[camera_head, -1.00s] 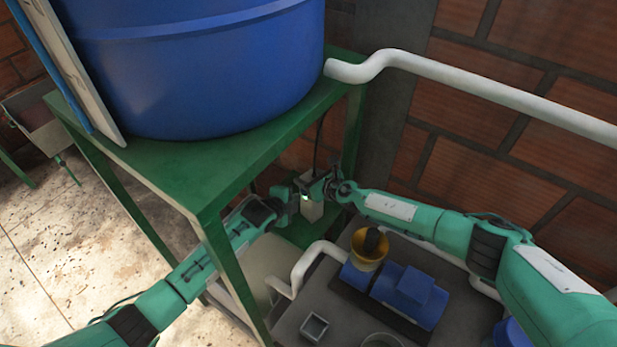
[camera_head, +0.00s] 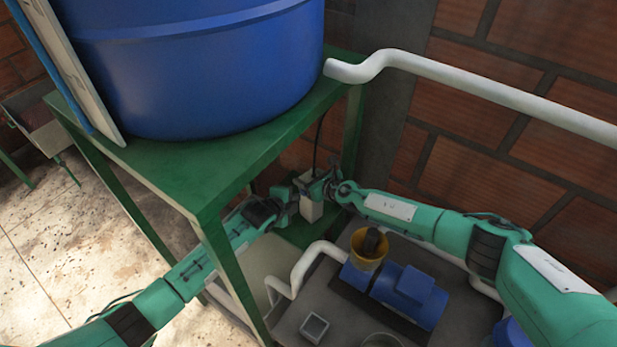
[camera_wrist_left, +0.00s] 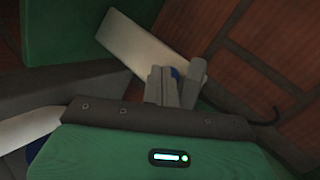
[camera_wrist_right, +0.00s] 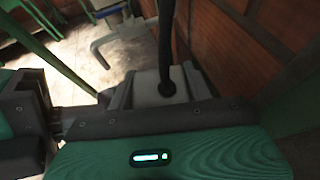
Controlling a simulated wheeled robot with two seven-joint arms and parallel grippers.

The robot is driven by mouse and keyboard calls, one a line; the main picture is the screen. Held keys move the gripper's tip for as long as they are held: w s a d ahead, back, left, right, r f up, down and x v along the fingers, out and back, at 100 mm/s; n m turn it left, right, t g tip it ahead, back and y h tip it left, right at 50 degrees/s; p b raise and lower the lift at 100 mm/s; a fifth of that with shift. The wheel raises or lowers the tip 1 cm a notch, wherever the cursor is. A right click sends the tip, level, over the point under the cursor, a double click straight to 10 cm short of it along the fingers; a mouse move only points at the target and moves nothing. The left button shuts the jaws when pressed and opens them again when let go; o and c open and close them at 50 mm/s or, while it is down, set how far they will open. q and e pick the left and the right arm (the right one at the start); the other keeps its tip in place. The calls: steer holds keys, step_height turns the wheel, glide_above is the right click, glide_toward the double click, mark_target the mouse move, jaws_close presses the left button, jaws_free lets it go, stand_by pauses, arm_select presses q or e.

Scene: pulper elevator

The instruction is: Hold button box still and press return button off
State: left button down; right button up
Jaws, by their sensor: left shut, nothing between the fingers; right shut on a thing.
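The button box is a pale upright box (camera_head: 312,210), small and partly hidden between my grippers below the green stand. My right gripper (camera_head: 328,186) is shut on its upper part. In the right wrist view the grey box (camera_wrist_right: 148,90) sits between the fingers, with a black cable rising from its top. My left gripper (camera_head: 298,193) is shut and empty, close against the box's left side. In the left wrist view its closed fingertips (camera_wrist_left: 170,75) overlap the pale box (camera_wrist_left: 150,45). A small blue patch shows beside the fingertips; I cannot tell whether it is a button.
A green stand (camera_head: 150,185) carries a large blue tank (camera_head: 200,65), with a leg close to my left arm. A white pipe (camera_head: 480,92) runs along the brick wall. A blue motor (camera_head: 408,292) and yellow cup (camera_head: 368,250) stand below my right arm.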

arm_select(q)
steer(key=shift+a, duration=0.1)
steer(key=s+a, duration=0.4)
steer(key=shift+a, duration=0.15)
stand_by(0.4)
arm_select(e)
steer(key=o, duration=1.3)
steer(key=shift+c, duration=0.2)
steer(key=shift+d+r, duration=0.1)
